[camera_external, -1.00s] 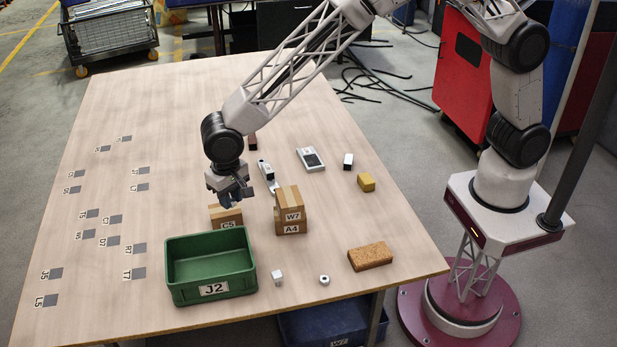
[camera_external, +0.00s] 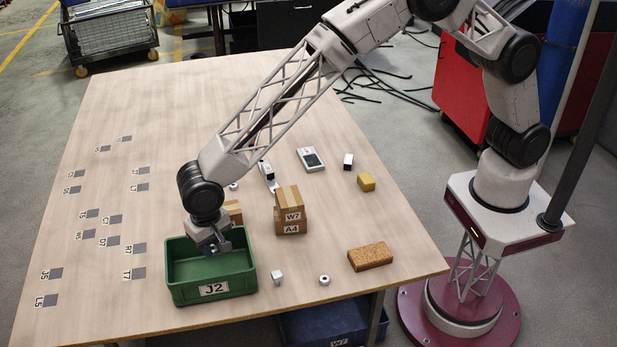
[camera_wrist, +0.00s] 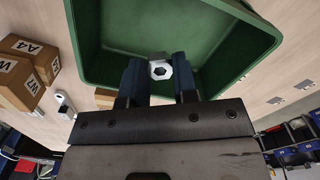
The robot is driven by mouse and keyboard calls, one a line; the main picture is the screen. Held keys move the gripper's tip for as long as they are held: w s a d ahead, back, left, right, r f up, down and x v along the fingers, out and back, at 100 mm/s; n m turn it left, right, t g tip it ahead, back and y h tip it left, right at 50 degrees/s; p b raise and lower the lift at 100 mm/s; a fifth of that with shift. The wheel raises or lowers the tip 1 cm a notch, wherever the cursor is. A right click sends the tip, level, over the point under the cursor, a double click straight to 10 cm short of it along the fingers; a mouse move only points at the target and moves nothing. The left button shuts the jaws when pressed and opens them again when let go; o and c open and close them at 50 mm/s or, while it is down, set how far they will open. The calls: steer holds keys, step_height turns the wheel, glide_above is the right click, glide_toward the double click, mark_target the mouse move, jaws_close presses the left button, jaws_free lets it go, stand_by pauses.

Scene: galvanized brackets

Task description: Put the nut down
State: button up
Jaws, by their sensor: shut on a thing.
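My gripper (camera_external: 213,248) is over the green bin labelled J2 (camera_external: 213,291), with its fingers at the bin's opening. In the wrist view my gripper (camera_wrist: 159,82) is shut on a small pale nut (camera_wrist: 160,70) with a dark hole, held between the two blue fingertips. The green bin (camera_wrist: 240,38) fills the view beneath the nut. I cannot tell how far the nut is above the bin's floor. In the external view the nut is too small and covered to make out clearly.
Stacked cartons W7 and A4 (camera_external: 290,212) stand right of the bin, with another carton (camera_external: 233,211) close behind it. The table's left side is clear apart from flat markers.

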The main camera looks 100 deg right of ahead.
glide_above(218, 272)
steer(key=a, duration=0.2)
steer(key=shift+s+a+f, duration=0.1)
steer(key=shift+f, duration=3.05)
steer(key=shift+f, duration=0.1)
steer(key=shift+f, duration=1.75)
steer(key=shift+f, duration=0.1)
steer(key=o, duration=0.9)
step_height(218, 272, up, 12)
